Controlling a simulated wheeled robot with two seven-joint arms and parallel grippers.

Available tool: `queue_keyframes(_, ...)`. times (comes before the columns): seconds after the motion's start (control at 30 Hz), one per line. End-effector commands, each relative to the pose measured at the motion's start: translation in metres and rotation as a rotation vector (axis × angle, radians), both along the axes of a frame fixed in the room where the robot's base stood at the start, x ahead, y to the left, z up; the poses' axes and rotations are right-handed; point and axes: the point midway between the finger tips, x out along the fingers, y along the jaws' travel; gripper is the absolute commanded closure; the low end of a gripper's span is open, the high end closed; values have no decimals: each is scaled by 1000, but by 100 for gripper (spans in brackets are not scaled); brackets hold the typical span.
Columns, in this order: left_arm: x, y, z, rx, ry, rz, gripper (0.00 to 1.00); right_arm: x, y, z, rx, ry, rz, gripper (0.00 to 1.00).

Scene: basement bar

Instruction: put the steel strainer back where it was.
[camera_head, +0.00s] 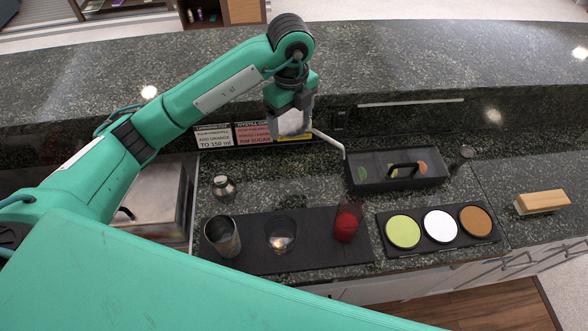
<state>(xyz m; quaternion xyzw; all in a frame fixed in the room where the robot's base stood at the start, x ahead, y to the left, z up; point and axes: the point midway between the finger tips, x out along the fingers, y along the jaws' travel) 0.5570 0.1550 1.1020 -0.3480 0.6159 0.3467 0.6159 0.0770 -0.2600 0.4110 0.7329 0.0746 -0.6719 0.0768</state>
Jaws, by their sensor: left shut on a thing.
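My left gripper (292,118) is over the back of the counter, in front of the recipe cards, pointing down. It is shut on a pale, shiny rounded thing (292,124), which looks like the steel strainer. A light bent rod (330,142) shows to its right; I cannot tell whether it is the strainer's handle. The held thing seems to be above the counter, left of the black garnish box (360,180). My right gripper is not in view.
A black mat (260,262) holds a steel tumbler (222,236), a clear glass (281,235) and a red-filled glass (346,222). A small steel vessel (223,187) stands behind. A three-dish rim tray (390,246), a small metal tool (462,157) and a brush (541,202) lie right.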

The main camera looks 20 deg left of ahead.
Motion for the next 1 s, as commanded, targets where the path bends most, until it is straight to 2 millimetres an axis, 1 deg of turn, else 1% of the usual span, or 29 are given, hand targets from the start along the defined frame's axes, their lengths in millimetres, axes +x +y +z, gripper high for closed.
queue_keyframes(0.03, -2, 0, -11, -2, 6, 0, 42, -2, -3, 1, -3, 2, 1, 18)
queue_keyframes(0.07, -2, 0, -16, 0, 7, 2, 42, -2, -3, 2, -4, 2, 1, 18)
queue_keyframes(0.2, -2, 1, -52, 2, 8, 0, 42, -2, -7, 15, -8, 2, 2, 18)
queue_keyframes(0.4, -2, 1, -104, 2, 6, 0, 42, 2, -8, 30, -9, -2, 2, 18)
queue_keyframes(0.5, -1, 0, -123, 1, 4, -2, 42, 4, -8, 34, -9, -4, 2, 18)
queue_keyframes(0.6, -1, 0, -134, 0, 2, -2, 42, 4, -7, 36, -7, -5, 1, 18)
queue_keyframes(0.77, -1, 0, -148, 1, 3, -3, 42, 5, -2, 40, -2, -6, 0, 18)
queue_keyframes(0.9, -1, 0, -170, 1, 4, -1, 42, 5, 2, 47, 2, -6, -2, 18)
queue_keyframes(1.0, -1, 0, -179, 0, 1, -3, 42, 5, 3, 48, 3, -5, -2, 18)
